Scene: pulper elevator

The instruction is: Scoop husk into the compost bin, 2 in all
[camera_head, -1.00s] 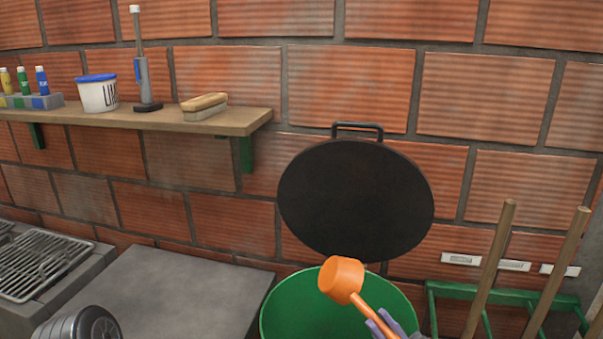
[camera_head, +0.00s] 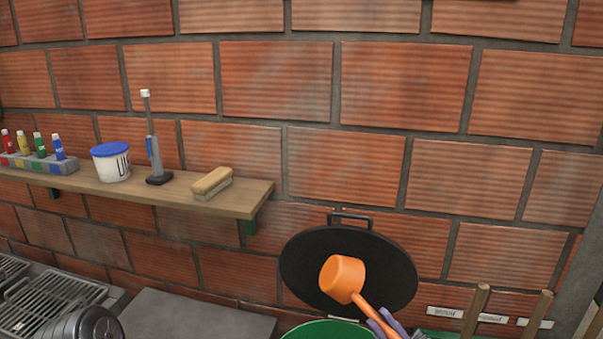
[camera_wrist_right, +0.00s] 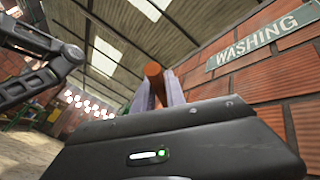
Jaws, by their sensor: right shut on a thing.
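The orange scoop (camera_head: 342,277) is in the head view, its cup in front of the black round lid (camera_head: 392,262). I see the outside of the cup; whether it holds husk is hidden. My right gripper (camera_head: 386,327) is shut on the scoop's handle at the bottom edge. In the wrist view the fingers (camera_wrist_right: 158,92) close around the handle, whose round end (camera_wrist_right: 153,72) shows. No husk shows. My left gripper is not in view.
A wall shelf (camera_head: 245,200) at the left holds a brush (camera_head: 212,182), a white tub (camera_head: 112,165), an upright tool (camera_head: 154,160) and several coloured tubes. Wooden handles (camera_head: 475,312) stand right of the bin. A grey surface (camera_head: 190,320) and a metal grate (camera_head: 50,305) are at lower left.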

